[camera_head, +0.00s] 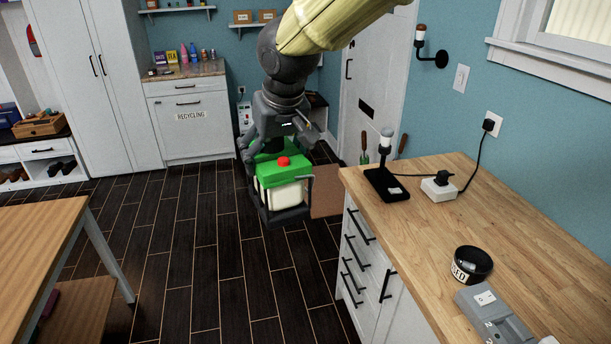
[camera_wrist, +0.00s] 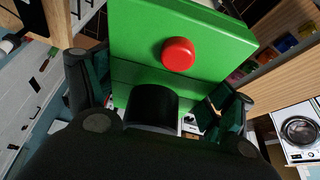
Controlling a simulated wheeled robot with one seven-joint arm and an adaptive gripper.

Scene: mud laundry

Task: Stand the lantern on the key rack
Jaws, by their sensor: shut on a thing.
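The lantern (camera_head: 282,175) has a green top, a red button, a pale body and a black frame. It hangs roughly upright, slightly tilted, below my gripper (camera_head: 270,145), over the floor left of the wooden counter. In the wrist view, the lantern's green top (camera_wrist: 135,52) and red button fill the upper middle. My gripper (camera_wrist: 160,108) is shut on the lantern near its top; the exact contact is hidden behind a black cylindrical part. I cannot make out a key rack for certain in either view.
The wooden counter (camera_head: 440,205) holds a black stand with a small lamp (camera_head: 386,185), a white plug box (camera_head: 439,189), a black bowl (camera_head: 472,265) and a grey device (camera_head: 494,315). A wooden table (camera_head: 35,235) stands left. Dark floor between is open.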

